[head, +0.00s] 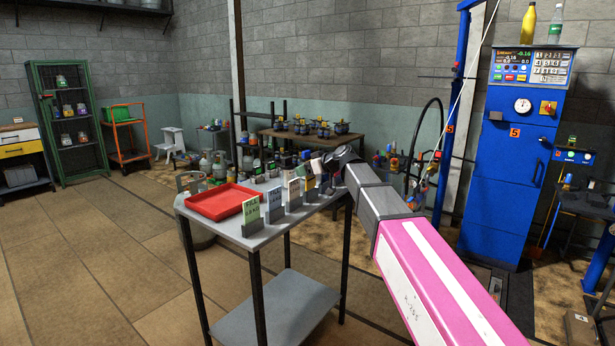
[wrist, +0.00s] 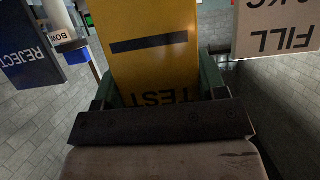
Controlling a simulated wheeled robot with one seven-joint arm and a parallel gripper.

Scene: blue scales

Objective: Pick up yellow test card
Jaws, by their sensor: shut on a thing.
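The yellow test card (wrist: 150,70) fills the middle of the wrist view, with a dark stripe and the word TEST upside down. My gripper (wrist: 158,88) is shut on it, with a dark green finger at each side of the card. In the head view my gripper (head: 335,162) is at the right end of the small grey table (head: 230,236), by the row of standing cards. There the test card is too small and crowded to pick out surely. Whether its lower edge is still in a holder is hidden.
A blue REJECT card (wrist: 30,55) and a white FILL card (wrist: 280,32) flank the held card closely. A green card (head: 250,213) and several others stand in holders along the table's front edge. A red tray (head: 222,202) lies at the left. The blue scale cabinet (head: 510,170) stands right.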

